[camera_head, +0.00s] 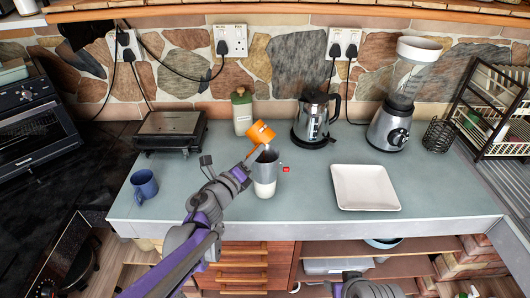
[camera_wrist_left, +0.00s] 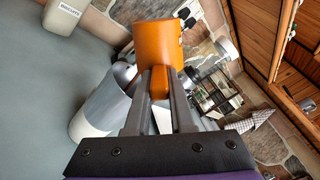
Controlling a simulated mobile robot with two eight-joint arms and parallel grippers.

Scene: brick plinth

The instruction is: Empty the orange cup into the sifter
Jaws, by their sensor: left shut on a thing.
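The orange cup (camera_head: 261,131) is held above the sifter, tilted over its mouth; it also shows in the left wrist view (camera_wrist_left: 158,42). My left gripper (camera_head: 248,155) is shut on the cup's handle, with both fingers around it in the left wrist view (camera_wrist_left: 160,82). The sifter (camera_head: 265,175), grey above and white below with a red part on its handle, stands upright on the counter; it shows in the left wrist view (camera_wrist_left: 98,108), partly behind a finger. The inside of the cup is hidden. A part of my right arm shows at the bottom edge; its fingers are not clear.
A cream canister (camera_head: 242,112) and a metal kettle (camera_head: 314,120) stand behind. A white square plate (camera_head: 364,187) lies right, a blue mug (camera_head: 144,186) left, a grill (camera_head: 170,130) back left. A blender (camera_head: 395,110) and dish rack (camera_head: 495,115) are right.

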